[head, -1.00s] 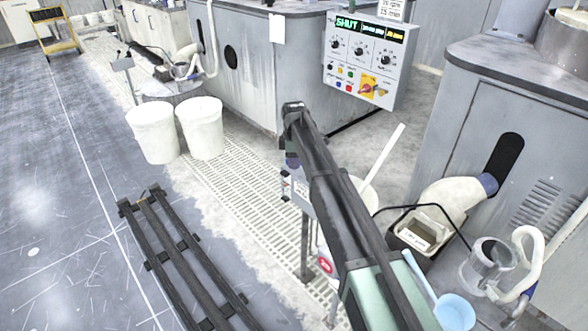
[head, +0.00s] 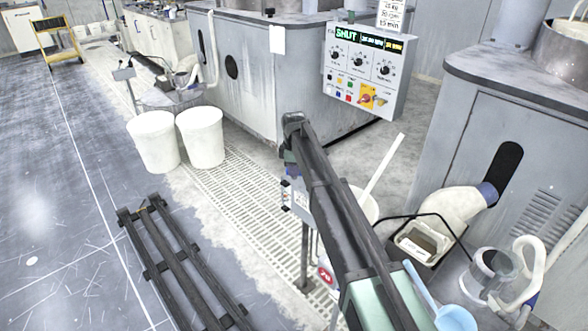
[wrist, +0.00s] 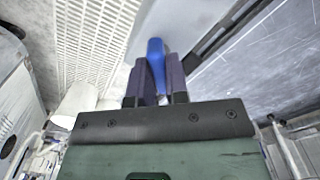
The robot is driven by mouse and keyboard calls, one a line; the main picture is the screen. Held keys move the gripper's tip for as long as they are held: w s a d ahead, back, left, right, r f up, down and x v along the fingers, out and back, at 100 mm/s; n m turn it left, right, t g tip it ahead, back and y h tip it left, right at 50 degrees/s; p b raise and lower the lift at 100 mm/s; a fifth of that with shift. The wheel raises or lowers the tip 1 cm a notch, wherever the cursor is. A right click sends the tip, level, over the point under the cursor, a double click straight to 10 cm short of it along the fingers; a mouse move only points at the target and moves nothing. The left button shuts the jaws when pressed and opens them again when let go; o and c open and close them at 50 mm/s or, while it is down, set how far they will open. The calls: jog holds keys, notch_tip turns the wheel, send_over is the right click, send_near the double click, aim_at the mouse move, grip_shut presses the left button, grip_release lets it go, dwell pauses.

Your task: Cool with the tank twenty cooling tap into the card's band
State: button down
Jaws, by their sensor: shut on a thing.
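In the wrist view, my gripper (wrist: 157,66) is shut on a blue handle (wrist: 156,50), which stands up between its two dark fingers. It looks like the tap's lever, but the tap's body is hidden. In the head view, my arm covers most of the gripper and the handle. A post with a small box (head: 299,197) stands beside the arm, and a red round tag (head: 325,276) shows low on it, its number hard to read. The control panel (head: 366,70) reads "SHUT" in green, with smaller figures beside it. A white card (head: 391,14) sits above it, partly cut off.
Two white bins (head: 153,141) stand left of the grating (head: 230,180). A dark slatted rack (head: 180,265) lies on the floor in front. At right are a grey cabinet (head: 470,140), a tray (head: 420,241), a metal cup (head: 490,272) and a blue ladle (head: 455,318).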

jog(key=m, duration=0.8)
dwell(0.5)
jog(key=c, duration=1.1)
grip_release()
notch_tip(320, 180, up, 11)
jog(key=p, duration=1.1)
